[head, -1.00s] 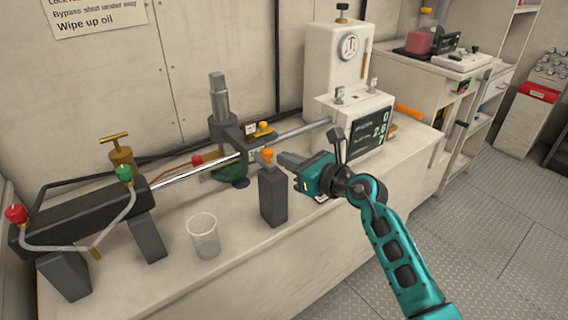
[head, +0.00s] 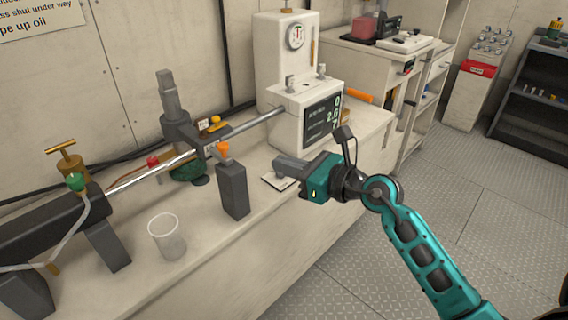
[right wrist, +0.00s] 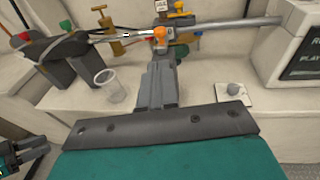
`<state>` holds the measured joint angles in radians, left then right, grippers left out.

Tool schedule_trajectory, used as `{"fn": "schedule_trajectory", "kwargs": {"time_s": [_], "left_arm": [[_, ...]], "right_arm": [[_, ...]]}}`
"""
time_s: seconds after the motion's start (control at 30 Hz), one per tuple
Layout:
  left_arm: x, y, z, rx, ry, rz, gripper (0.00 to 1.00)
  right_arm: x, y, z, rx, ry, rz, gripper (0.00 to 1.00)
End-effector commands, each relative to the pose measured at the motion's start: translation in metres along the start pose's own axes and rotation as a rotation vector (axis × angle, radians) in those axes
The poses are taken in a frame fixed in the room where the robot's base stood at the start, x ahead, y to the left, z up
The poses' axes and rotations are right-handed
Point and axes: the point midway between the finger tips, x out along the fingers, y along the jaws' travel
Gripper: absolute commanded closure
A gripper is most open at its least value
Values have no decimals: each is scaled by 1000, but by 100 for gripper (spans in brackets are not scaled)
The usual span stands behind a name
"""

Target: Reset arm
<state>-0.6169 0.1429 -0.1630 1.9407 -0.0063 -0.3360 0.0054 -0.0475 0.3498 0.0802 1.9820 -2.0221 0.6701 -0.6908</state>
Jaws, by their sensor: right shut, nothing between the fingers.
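My right gripper (head: 284,165) is shut and empty, held above the front of the white bench (head: 215,255). Its closed dark fingers also show in the right wrist view (right wrist: 157,86). A dark upright block with an orange top (head: 232,190) stands on the bench to the left of the fingers, apart from them in the head view. My left gripper is not in the head view. A dark and teal part of mine shows at the lower left edge of the right wrist view; whether its jaws are open cannot be made out.
A clear cup (head: 167,238) stands left of the block. A steel rod (head: 150,173) runs behind it to a white machine with a screen (head: 322,118). A small white plate (right wrist: 233,93) lies on the bench near the gripper. Floor (head: 400,255) right of the bench is open.

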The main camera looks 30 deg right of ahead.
Motion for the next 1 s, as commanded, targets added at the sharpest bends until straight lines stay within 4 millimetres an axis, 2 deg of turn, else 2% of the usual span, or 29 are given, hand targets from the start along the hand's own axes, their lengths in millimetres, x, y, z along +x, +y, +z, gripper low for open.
{"fn": "schedule_trajectory", "kwargs": {"time_s": [0.27, 0.37, 0.43, 0.63, 0.77, 0.87, 1.0], "left_arm": [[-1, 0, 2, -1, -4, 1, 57], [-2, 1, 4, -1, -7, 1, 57], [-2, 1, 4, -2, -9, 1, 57], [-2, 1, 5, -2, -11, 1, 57], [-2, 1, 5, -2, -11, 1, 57], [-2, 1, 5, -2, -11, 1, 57], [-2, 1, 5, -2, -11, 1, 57]], "right_arm": [[0, 2, -1, 17, -6, 4, 100], [0, 11, -3, 120, -41, 25, 100], [-2, 21, -4, 265, -88, 46, 100], [-16, 42, -20, 905, -248, 77, 100], [-29, 42, -46, 1361, -328, 34, 100], [-39, 44, -76, 1715, -374, -34, 100], [-56, 54, -133, 2209, -423, -189, 100]]}}
